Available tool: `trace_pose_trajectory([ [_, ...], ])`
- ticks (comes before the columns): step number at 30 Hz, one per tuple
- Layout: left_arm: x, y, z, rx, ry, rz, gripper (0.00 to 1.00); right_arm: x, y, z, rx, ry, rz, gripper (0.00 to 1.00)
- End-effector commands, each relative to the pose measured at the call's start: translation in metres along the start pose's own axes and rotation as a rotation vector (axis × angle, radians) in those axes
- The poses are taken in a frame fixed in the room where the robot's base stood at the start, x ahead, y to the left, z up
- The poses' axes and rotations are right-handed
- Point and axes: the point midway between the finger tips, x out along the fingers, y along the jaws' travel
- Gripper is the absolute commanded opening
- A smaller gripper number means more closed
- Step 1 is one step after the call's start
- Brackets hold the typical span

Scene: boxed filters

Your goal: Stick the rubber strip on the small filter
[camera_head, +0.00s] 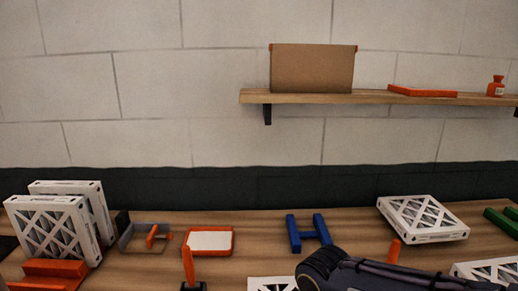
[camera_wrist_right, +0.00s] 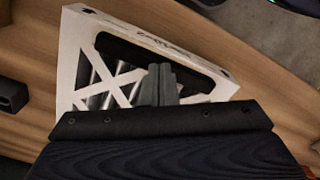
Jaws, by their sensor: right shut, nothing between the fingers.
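A white lattice-faced filter (camera_head: 262,285) lies at the bottom middle of the head view, cut off by the frame edge and partly covered by my right arm. In the right wrist view a white filter (camera_wrist_right: 72,62) fills the middle, with crossed bars over grey pleats. A dark band (camera_wrist_right: 122,50) runs along one inner side of its frame; I cannot tell whether it is the rubber strip. My right gripper (camera_wrist_right: 160,72) is shut and empty, its fingertips over the filter face; contact is unclear. My left gripper is out of view.
Two white filters (camera_head: 48,230) stand at the left by an orange holder (camera_head: 55,272). An orange-rimmed tray (camera_head: 208,241), blue stand (camera_head: 308,233), tilted filter (camera_head: 424,218) and another filter (camera_head: 490,270) share the table. A shelf (camera_head: 375,99) holds a cardboard box (camera_head: 312,69).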

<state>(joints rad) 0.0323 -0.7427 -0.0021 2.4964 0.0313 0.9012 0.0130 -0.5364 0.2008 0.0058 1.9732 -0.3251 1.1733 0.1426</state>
Motion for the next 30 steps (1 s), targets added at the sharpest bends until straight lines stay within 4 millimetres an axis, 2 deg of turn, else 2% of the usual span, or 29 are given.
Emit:
trace_pose_trajectory([
  [5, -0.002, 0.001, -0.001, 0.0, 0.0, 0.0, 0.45, -0.002, 0.0, 0.001, 0.0, -0.004, 0.0, 0.0],
  [30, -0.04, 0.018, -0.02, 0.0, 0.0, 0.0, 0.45, -0.054, 0.0, 0.0, 0.0, 0.0, 0.0, 0.0],
])
